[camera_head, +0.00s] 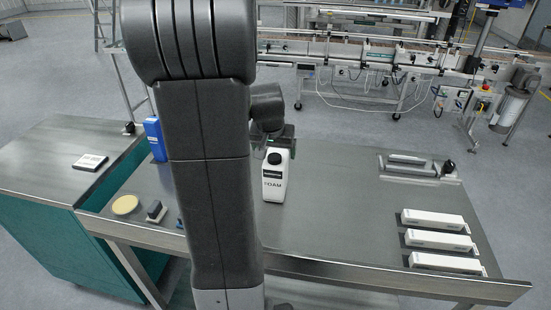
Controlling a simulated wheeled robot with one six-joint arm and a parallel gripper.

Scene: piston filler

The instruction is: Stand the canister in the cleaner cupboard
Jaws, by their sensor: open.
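A white canister (273,180) with a dark label and the word FOAM stands upright on the steel table, just right of my arm. My gripper (279,143) is open at the canister's top, partly hidden by my own arm. I cannot tell whether its fingers touch the canister. A teal cabinet (48,237) with a steel top stands at the left end of the table; it may be the cleaner cupboard. No door or opening of it shows clearly.
On the steel table (335,215) are a blue box (155,139), a yellow round pad (125,205), a dark-and-white block (156,212) and three white cartons (438,241) at right. A small sign (90,162) lies on the cabinet top.

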